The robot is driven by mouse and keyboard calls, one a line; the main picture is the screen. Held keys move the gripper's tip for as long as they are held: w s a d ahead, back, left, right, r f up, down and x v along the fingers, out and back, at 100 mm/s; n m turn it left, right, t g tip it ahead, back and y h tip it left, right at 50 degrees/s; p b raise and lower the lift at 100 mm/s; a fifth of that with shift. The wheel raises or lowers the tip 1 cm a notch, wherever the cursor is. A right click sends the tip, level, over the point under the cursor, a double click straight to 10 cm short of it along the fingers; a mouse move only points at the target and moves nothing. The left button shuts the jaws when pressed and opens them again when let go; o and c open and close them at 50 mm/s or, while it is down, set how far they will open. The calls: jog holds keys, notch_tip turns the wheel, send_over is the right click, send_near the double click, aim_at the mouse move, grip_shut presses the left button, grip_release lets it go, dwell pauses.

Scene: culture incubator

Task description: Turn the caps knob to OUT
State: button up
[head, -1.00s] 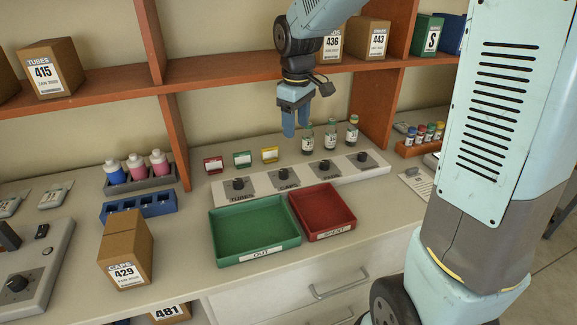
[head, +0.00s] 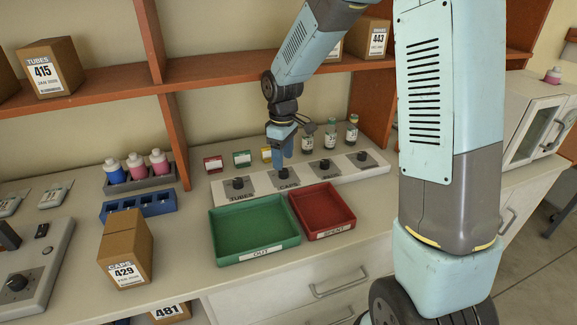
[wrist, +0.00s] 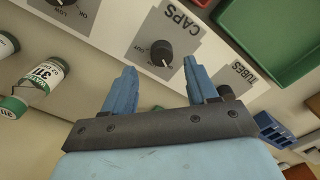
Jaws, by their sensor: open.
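The caps knob (head: 283,173) is a dark round knob on a grey plate marked CAPS, on the white strip behind the trays. In the wrist view the caps knob (wrist: 162,51) lies just beyond and between my fingertips, apart from them. My gripper (head: 282,160) is open and empty, pointing down just above and behind this knob. The two blue fingers of my gripper (wrist: 160,66) show in the wrist view.
The tubes knob (head: 238,183) is left of the caps knob; two more knobs are to its right. Vials (head: 330,135) stand behind the strip. A green OUT tray (head: 253,232) and a red SPENT tray (head: 322,208) lie in front. A shelf (head: 230,68) runs above.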

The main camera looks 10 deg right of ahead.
aim_at(283, 173)
jog(key=shift+f, duration=2)
